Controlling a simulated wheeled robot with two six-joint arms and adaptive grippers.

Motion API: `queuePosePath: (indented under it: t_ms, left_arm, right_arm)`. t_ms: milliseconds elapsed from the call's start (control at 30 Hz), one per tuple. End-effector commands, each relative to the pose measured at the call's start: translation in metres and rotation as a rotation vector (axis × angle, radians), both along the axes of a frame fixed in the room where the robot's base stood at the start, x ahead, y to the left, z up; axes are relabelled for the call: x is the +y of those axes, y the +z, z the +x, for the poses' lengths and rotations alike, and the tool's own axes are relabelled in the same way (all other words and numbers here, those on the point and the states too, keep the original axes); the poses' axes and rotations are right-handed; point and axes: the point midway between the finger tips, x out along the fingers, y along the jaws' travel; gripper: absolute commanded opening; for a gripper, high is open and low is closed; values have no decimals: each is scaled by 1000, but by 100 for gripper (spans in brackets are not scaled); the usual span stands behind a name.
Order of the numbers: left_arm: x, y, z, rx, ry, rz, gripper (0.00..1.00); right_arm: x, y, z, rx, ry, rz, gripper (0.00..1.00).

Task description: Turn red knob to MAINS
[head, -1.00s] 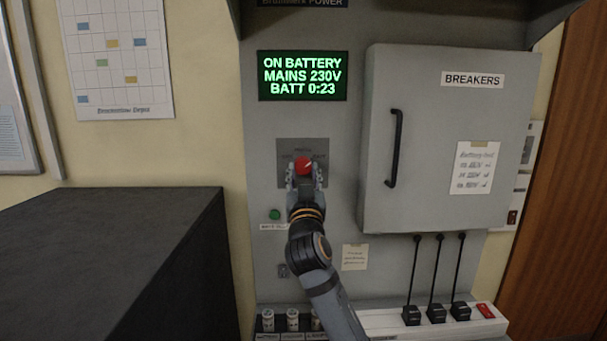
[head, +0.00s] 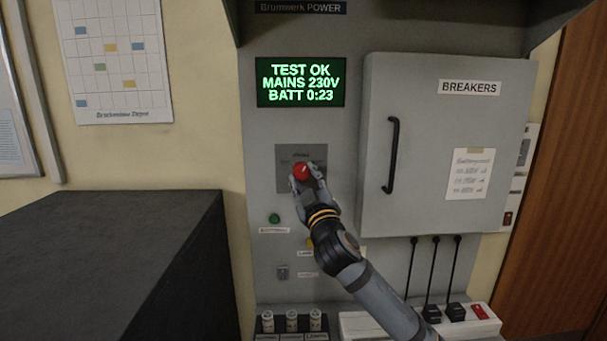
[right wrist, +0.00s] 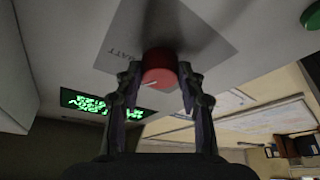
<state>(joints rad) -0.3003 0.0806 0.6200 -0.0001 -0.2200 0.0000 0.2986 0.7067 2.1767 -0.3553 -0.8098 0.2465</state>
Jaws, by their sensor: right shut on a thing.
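The red knob (head: 302,171) sits on a grey plate (head: 287,183) on the power panel. My right gripper (head: 305,182) is shut on the knob, one finger on each side of it. The right wrist view also shows the red knob (right wrist: 159,72) between the two fingers of my right gripper (right wrist: 158,85). The plate's lettering is mostly hidden or blurred; "BATT" is readable in the right wrist view. The green display (head: 301,80) reads "TEST OK, MAINS 230V, BATT 0:23". My left gripper is not in view.
A grey breaker cabinet (head: 430,145) with a black handle (head: 391,155) stands closed to the right of the knob. A green button (head: 274,218) is below left. A power strip (head: 481,319) with several black plugs is at the bottom. A dark box-like surface (head: 120,250) fills the left.

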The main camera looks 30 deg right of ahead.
Motion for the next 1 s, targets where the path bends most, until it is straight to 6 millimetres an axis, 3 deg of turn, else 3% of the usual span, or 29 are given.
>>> queuePosePath:
  t_ms: [500,1000]
  left_arm:
    - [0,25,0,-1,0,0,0]
    - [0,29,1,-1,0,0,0]
  right_arm:
    - [-3,4,-2,192,-3,-313,8]
    - [-4,4,-2,236,-2,-386,8]
